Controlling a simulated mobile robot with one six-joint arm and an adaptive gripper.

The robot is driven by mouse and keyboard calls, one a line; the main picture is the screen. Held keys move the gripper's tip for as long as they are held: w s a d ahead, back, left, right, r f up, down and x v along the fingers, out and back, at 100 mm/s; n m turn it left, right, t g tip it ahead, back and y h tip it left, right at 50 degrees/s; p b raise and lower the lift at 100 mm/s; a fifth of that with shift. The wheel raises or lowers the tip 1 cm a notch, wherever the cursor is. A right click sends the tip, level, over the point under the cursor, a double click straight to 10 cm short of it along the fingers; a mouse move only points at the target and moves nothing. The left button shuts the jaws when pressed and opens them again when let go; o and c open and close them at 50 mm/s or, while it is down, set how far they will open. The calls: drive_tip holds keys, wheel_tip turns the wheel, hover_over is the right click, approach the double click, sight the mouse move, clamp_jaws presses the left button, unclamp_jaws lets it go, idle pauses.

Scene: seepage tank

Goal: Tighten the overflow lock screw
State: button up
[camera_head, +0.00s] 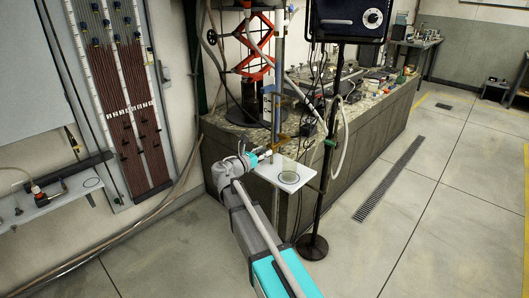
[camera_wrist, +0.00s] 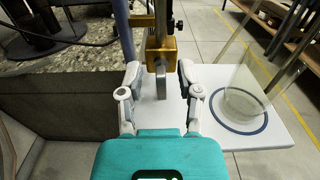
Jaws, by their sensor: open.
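In the wrist view a brass block (camera_wrist: 161,50) sits on an upright post. A flat grey tab (camera_wrist: 161,82), which looks like the lock screw's handle, points from the block toward me. My gripper (camera_wrist: 158,74) is open, with one finger on each side of the tab and a gap visible on both sides. A small black knob (camera_wrist: 179,25) sticks out to the right, higher on the post; I cannot tell its role. In the head view my gripper (camera_head: 268,155) is at the post above the white shelf, and the tab is too small to make out.
A white shelf (camera_wrist: 265,138) lies below, with a clear glass vessel (camera_wrist: 243,98) standing in a dark ring to the right. A stone-topped bench (camera_wrist: 75,62) is at left. In the head view a black stand (camera_head: 313,243) with a hose rises close to the shelf's right.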

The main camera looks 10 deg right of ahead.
drive_tip(key=shift+d, duration=0.1)
clamp_jaws()
drive_tip(key=shift+d, duration=0.15)
drive_tip(key=shift+w, duration=0.1)
drive_tip(key=shift+m, duration=0.3)
drive_tip(key=m, duration=0.3)
drive_tip(key=shift+m, duration=0.4)
drive_tip(key=m, duration=0.5)
drive_tip(key=shift+s+f, duration=0.15)
drive_tip(key=shift+s, duration=0.05)
drive_tip(key=m, duration=0.5)
drive_tip(key=shift+f+m, duration=0.1)
drive_tip(key=shift+m, duration=0.3)
drive_tip(key=m, duration=0.4)
drive_tip(key=shift+b, duration=0.3)
